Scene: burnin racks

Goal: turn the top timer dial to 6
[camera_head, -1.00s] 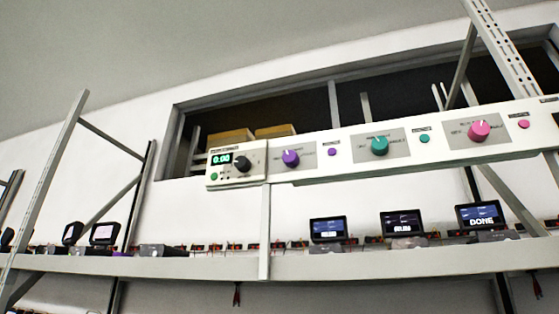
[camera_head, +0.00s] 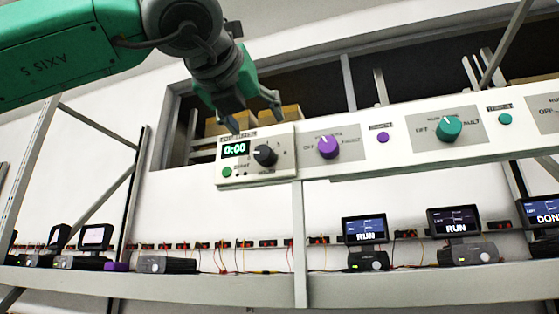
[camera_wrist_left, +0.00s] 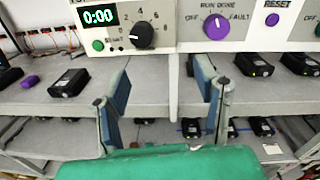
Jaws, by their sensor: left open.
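The timer dial (camera_head: 265,155) is a black knob with a white pointer mark on the timer panel (camera_head: 284,168), beside a display (camera_head: 235,149) reading 0:00. A green button (camera_head: 227,171) sits below the display. In the left wrist view the dial (camera_wrist_left: 142,35) shows at the upper middle, with printed numbers around it. My left gripper (camera_head: 256,115) is open and empty, just above the panel in the head view. In the wrist view its two fingers (camera_wrist_left: 163,97) are spread apart below the dial, not touching it. My right gripper is not in view.
A purple knob (camera_head: 328,147) and a teal knob (camera_head: 449,128) are on the long white panel to the right. Below, a shelf (camera_head: 230,289) holds several black devices and small screens. Cardboard boxes (camera_head: 290,116) stand behind the timer panel.

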